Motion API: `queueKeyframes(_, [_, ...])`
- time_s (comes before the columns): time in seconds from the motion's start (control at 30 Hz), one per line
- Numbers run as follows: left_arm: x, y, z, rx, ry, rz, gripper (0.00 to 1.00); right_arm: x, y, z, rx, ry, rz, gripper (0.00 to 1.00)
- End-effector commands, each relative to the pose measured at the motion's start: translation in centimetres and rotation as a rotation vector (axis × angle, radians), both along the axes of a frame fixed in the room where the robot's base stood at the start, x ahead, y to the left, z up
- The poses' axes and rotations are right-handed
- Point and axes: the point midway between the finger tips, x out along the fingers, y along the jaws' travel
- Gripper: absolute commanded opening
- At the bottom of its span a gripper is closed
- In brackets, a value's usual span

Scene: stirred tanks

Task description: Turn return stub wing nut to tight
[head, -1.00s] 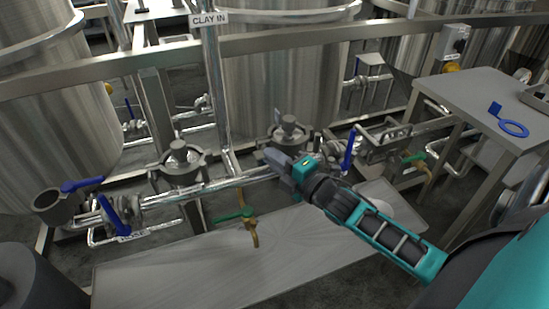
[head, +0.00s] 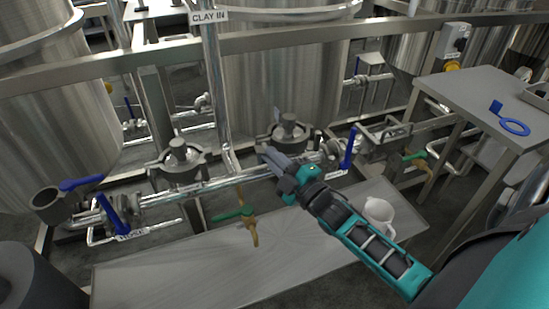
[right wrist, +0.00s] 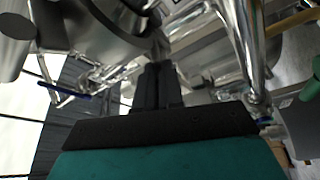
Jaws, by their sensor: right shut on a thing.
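My right gripper (head: 265,154) reaches in from the right and its narrow fingers are shut at the pipe run, just left of and below the right-hand lidded housing (head: 289,130). In the right wrist view the fingers (right wrist: 158,72) are close together below shiny pipework. The return stub wing nut is not clearly visible; the small part in the grip is hidden by the fingers. My left gripper is not in view.
Blue-handled valves (head: 113,214) stand at the left, and another blue lever (head: 349,148) is right of my gripper. A green-handled brass tap (head: 246,214) hangs below the pipe. A white jug (head: 378,211) stands on the low steel platform (head: 170,270). A steel table (head: 475,90) is at right.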

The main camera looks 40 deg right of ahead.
Motion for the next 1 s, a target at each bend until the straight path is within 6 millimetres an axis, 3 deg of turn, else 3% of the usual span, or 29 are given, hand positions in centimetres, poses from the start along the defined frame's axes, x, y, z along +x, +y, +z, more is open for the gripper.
queueKeyframes(1.0, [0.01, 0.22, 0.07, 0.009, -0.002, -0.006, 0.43, 0.24, 0.66, -0.31, 0.888, -0.215, 0.001, 0.00])
